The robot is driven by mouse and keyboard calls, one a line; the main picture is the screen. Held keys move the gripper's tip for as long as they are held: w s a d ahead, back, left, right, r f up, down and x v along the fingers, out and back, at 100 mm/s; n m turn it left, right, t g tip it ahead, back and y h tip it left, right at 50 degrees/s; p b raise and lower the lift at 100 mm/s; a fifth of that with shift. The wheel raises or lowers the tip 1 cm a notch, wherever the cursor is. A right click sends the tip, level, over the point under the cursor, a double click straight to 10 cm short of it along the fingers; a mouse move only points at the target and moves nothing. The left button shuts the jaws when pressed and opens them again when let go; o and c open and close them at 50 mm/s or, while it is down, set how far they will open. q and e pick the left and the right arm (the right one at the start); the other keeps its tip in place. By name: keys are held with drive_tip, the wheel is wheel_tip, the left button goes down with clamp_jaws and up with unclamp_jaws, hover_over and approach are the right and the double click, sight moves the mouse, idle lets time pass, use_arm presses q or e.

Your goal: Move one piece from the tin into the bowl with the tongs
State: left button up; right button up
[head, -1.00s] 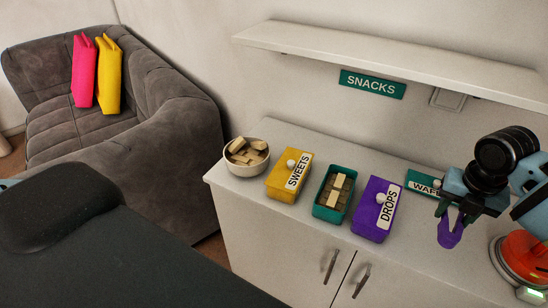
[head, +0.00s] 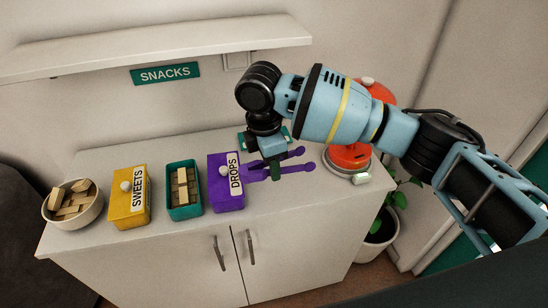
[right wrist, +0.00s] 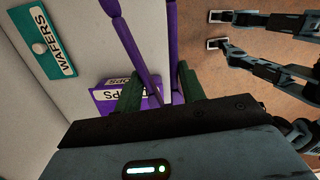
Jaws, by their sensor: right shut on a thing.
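My right gripper (head: 277,168) is shut on the purple tongs (head: 305,168), held just right of the purple tin, over or near the worktop. The tongs' two slim arms stretch sideways and stand apart, with nothing visible between them; they also show in the right wrist view (right wrist: 140,45). The open teal tin (head: 172,211) holds several pale and brown pieces. The cream bowl (head: 82,220), at the far left, holds several pale wafer-like pieces. My left gripper is out of view.
A yellow SWEETS tin (head: 130,212) and a purple DROPS tin (head: 228,200) flank the open tin, both lidded. The teal WAFERS lid (right wrist: 45,45) lies behind my gripper. A red appliance (head: 348,157) stands to the right. A shelf (head: 160,48) overhangs the back.

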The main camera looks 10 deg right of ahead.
drive_tip(key=m, duration=0.1)
drive_tip(key=s+m, duration=0.1)
drive_tip(key=m, duration=0.1)
drive_tip(key=s+a+m, duration=0.1)
drive_tip(key=m, duration=0.1)
drive_tip(key=shift+r+g, duration=0.3)
drive_tip(key=shift+r, duration=0.1)
drive_tip(key=m, duration=0.1)
drive_tip(key=s+m, duration=0.1)
drive_tip(key=m, duration=0.3)
drive_tip(key=shift+s+a+r, duration=0.35)
drive_tip(key=shift+a, duration=0.05)
drive_tip(key=m, duration=0.1)
drive_tip(key=s+m, duration=0.1)
drive_tip(key=m, duration=0.3)
drive_tip(key=shift+s+a+r+g+y, duration=0.25)
drive_tip(key=shift+s+r+g+y, duration=0.1)
drive_tip(key=shift+g+y, duration=0.05)
drive_tip(key=m, duration=0.1)
drive_tip(key=s+m, duration=0.1)
drive_tip(key=m, duration=0.2)
drive_tip(key=shift+s+a+r, duration=0.25)
drive_tip(key=shift+r, duration=0.05)
drive_tip(key=shift+d, duration=0.1)
